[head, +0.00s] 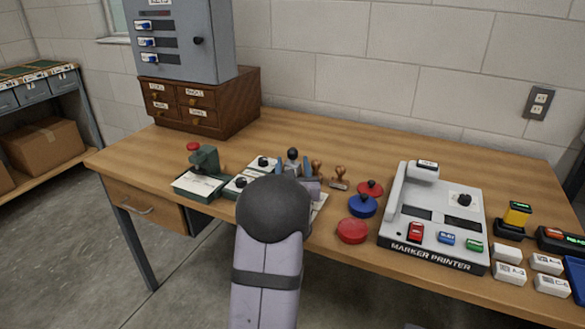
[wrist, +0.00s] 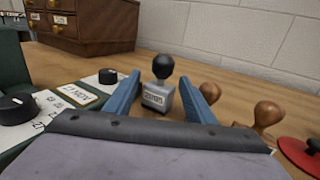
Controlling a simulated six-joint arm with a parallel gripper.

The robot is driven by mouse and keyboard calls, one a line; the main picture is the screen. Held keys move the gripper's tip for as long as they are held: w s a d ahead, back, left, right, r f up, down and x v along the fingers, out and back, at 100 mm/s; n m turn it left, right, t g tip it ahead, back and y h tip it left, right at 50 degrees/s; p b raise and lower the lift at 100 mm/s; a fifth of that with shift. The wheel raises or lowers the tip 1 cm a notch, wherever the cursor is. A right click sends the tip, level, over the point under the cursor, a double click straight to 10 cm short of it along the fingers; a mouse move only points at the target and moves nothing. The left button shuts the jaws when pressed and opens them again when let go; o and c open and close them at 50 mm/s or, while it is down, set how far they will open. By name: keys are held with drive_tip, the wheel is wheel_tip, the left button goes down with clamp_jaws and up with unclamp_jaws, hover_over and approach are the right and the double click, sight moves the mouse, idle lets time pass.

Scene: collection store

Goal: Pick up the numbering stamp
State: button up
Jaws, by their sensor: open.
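The numbering stamp (wrist: 157,97) is a small grey block with a number label on its front and a black ball knob on top. It stands upright on the table and also shows in the head view (head: 292,156), partly hidden by my arm. My gripper (wrist: 169,91) is open, with one blue finger on each side of the stamp in the wrist view. The stamp appears slightly beyond or between the fingertips; I cannot tell exactly how deep. No contact is visible.
Wooden-handled stamps (wrist: 257,120) stand close to the right finger. Dial devices (wrist: 105,82) and a green press (head: 204,162) are at left. Red and blue ink pads (head: 362,205) and a marker printer (head: 432,215) are at right. A drawer cabinet (head: 215,105) stands behind.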

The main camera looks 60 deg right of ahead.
sight(292, 154)
drive_tip(key=shift+p+x, duration=0.7)
drive_tip(key=shift+x, duration=2.25)
drive_tip(key=c, duration=0.8)
